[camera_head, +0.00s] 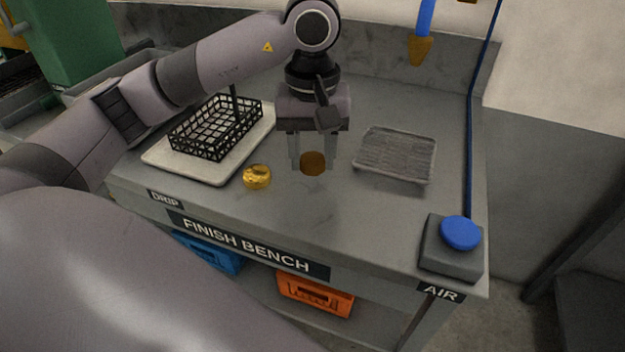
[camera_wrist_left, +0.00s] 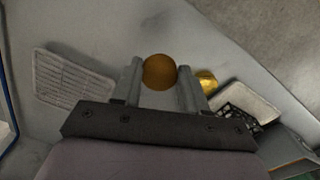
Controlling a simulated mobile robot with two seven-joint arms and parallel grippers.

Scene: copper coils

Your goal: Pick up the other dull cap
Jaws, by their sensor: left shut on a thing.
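A dull brown cap (camera_head: 313,163) is between the fingertips of my left gripper (camera_head: 313,164), above the middle of the bench. In the left wrist view the dull cap (camera_wrist_left: 159,72) shows round and brown, with a finger of my left gripper (camera_wrist_left: 160,74) on each side; the gripper is shut on it. A shiny gold cap (camera_head: 257,177) lies on the bench to the left of the gripper. It also shows in the left wrist view (camera_wrist_left: 207,82), beyond the right finger. My right gripper is not in view.
A black wire basket (camera_head: 213,128) stands on a white drip tray (camera_head: 187,170) at the left. A grey ribbed rack (camera_head: 396,155) lies to the right. A box with a blue button (camera_head: 460,233) stands at the front right corner. Bare bench lies in front of the rack.

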